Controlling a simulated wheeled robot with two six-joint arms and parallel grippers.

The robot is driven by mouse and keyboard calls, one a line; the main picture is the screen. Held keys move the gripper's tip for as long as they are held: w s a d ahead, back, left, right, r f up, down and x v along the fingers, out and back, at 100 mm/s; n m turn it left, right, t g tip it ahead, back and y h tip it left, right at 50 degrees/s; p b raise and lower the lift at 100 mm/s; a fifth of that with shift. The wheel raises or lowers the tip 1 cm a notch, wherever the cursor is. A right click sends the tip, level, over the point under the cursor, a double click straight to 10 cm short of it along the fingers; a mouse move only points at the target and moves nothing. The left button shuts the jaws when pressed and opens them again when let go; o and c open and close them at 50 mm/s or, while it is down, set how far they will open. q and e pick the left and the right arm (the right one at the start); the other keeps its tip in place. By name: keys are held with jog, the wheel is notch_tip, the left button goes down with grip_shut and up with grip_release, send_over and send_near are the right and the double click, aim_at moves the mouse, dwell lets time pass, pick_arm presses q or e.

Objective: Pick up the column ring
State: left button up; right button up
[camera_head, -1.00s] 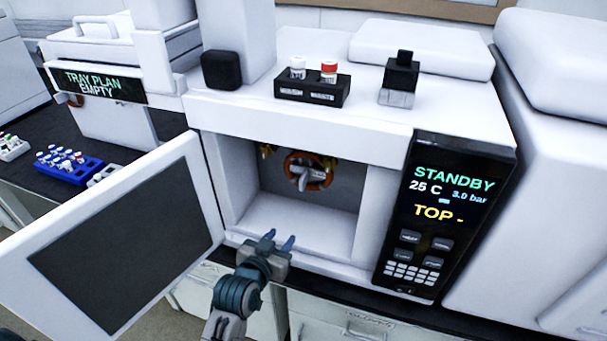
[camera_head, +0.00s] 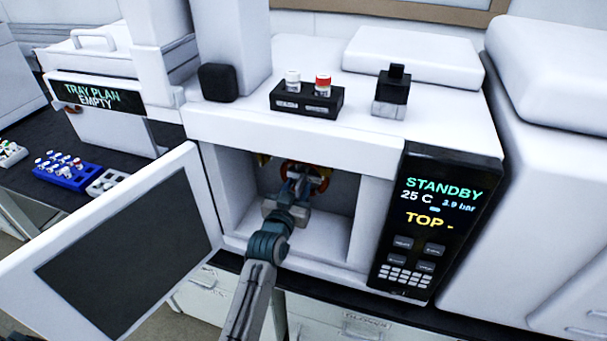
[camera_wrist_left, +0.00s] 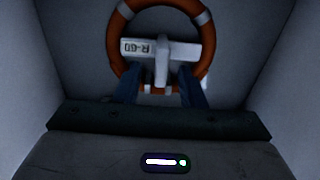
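The column ring (camera_wrist_left: 117,70) is an orange-brown hoop with grey bands and a white crosspiece labelled "R-60" (camera_wrist_left: 160,50). It hangs at the back of the open oven compartment. In the head view the ring (camera_head: 322,169) is partly hidden behind my gripper. My left gripper (camera_head: 294,178) reaches inside the compartment. In the wrist view its two blue fingers (camera_wrist_left: 161,85) stand apart, one on each side of the crosspiece's vertical stem, near the ring's lower part. I cannot tell whether they touch it. My right gripper is not in view.
The oven door (camera_head: 120,250) stands open at left. The compartment walls (camera_head: 341,205) are close around my arm. A control panel (camera_head: 427,225) reads STANDBY. A black vial holder (camera_head: 308,101) sits on top. A blue vial rack (camera_head: 68,176) is far left.

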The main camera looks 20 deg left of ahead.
pick_arm(q)
jog(key=shift+w, duration=1.25)
jog(key=shift+s, duration=0.1)
grip_shut()
jog(key=shift+r+b, duration=0.3)
jog(key=shift+r, duration=0.3)
jog(key=s+r+b, duration=0.2)
jog(key=s, duration=1.6)
jog(key=shift+a, duration=0.3)
